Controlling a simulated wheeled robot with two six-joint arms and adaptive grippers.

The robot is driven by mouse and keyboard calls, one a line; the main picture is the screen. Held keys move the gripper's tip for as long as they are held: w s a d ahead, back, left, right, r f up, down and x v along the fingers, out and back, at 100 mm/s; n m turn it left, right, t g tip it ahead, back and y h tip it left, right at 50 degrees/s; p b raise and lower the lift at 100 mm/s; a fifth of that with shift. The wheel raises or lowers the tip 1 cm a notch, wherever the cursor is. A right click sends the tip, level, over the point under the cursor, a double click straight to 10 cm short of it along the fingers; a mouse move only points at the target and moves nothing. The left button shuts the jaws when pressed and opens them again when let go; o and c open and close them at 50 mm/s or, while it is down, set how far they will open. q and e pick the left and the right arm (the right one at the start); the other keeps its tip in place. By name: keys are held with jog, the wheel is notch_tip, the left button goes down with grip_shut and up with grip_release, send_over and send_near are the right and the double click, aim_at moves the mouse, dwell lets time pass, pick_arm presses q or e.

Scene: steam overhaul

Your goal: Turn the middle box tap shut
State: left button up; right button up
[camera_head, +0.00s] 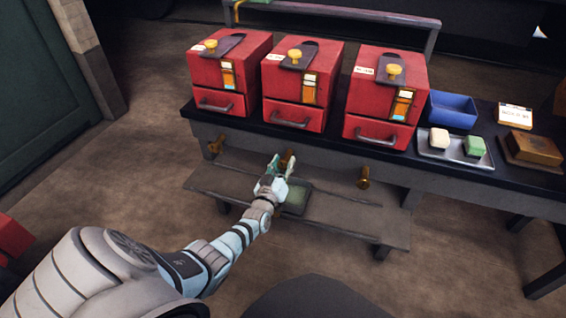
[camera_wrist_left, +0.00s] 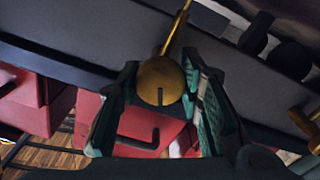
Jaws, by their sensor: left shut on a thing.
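Three brass taps stick out from the bench front below the red boxes. The middle tap (camera_head: 290,157) is at my left gripper (camera_head: 277,172). In the left wrist view its round brass knob (camera_wrist_left: 160,80), with a short dark slot, sits between the two green fingers of the left gripper (camera_wrist_left: 160,110), which is shut on it. The left tap (camera_head: 217,144) and right tap (camera_head: 364,178) stand free. The middle red box (camera_head: 300,83) is above the middle tap. My right gripper is not in view.
A low shelf (camera_head: 340,215) runs under the bench, with a green tray (camera_head: 296,199) on it below the gripper. The left box (camera_head: 229,71) and right box (camera_head: 385,98) flank the middle one. A blue bin (camera_head: 453,110) and a soap tray (camera_head: 435,153) stand at the right.

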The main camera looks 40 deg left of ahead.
pick_arm(q)
jog(key=m, duration=0.3)
jog(key=shift+s+f+p, duration=0.1)
jog(key=shift+p, duration=0.2)
jog(key=shift+m, duration=0.8)
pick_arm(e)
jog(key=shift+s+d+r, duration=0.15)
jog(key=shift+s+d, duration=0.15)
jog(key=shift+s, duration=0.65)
pick_arm(q)
jog(key=o, duration=1.2)
jog(key=v, duration=1.2)
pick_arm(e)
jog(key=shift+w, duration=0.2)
